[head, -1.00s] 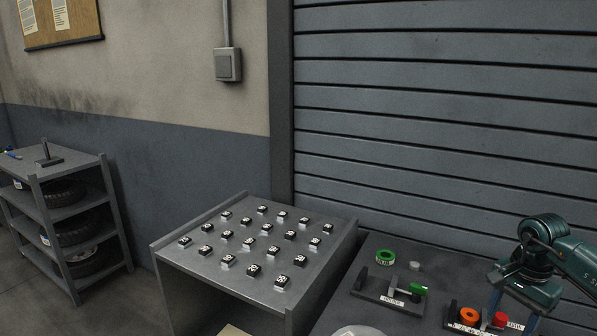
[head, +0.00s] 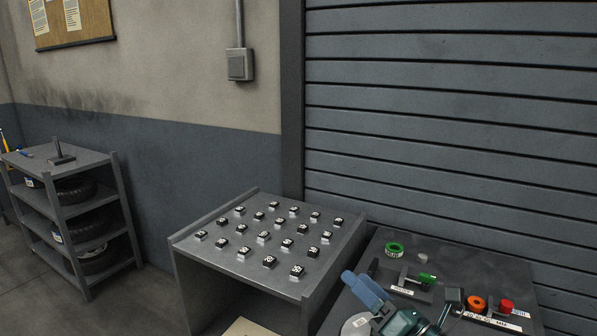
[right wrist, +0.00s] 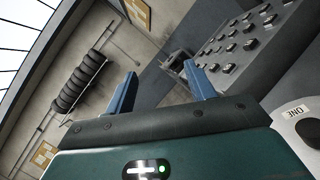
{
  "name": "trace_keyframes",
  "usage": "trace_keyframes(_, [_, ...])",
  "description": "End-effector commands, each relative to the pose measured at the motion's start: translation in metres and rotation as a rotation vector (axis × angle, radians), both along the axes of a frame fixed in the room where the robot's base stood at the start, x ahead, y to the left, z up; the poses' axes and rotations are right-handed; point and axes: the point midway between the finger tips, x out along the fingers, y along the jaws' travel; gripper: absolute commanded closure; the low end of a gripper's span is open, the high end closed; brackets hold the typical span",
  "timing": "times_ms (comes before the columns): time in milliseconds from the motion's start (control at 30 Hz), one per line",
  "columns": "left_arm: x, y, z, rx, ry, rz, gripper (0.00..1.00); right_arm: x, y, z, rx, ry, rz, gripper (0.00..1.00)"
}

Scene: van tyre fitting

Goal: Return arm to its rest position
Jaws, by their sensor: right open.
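My right gripper (head: 362,282) is low in the head view, over the front left of the dark bench, with its blue fingers pointing up and left. In the right wrist view its two fingers (right wrist: 161,70) stand apart with nothing between them. It is open and empty. Part of my right arm hides some of the bench's front. My left gripper is in neither view.
A grey sloped stand (head: 228,264) with several small black-topped blocks is left of the dark bench (head: 385,242). A tyre shelf (head: 128,212) stands far left.

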Motion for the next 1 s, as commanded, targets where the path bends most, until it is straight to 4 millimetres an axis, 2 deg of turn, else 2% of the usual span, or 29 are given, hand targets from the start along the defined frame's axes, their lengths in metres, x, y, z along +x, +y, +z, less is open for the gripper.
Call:
trace_keyframes(33, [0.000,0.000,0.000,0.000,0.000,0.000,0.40,-0.004,-0.012,-0.003,0.184,0.112,-0.078,0.45])
trace_keyframes(67, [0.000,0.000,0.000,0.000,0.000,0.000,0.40,-0.005,-0.022,-0.006,0.296,0.184,-0.129,0.45])
trace_keyframes(167, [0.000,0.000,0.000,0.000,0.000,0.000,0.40,-0.016,-0.058,-0.031,0.659,0.426,-0.307,0.45])
trace_keyframes(267, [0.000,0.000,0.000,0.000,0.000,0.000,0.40,-0.042,-0.089,-0.073,1.000,0.674,-0.501,0.45])
trace_keyframes(300, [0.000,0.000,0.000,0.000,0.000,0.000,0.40,-0.057,-0.098,-0.092,1.127,0.772,-0.582,0.45])
trace_keyframes(400, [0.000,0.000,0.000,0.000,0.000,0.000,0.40,-0.097,-0.111,-0.131,1.382,0.973,-0.770,0.45])
trace_keyframes(500, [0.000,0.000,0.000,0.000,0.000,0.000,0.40,-0.134,-0.114,-0.159,1.553,1.120,-0.926,0.45])
trace_keyframes(633, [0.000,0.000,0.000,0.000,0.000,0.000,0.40,-0.176,-0.112,-0.183,1.704,1.260,-1.095,0.45])
trace_keyframes(800, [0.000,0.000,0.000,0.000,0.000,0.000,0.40,-0.224,-0.106,-0.199,1.835,1.396,-1.285,0.45])
trace_keyframes(1000, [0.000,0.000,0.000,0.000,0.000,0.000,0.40,-0.277,-0.096,-0.208,1.939,1.526,-1.504,0.45])
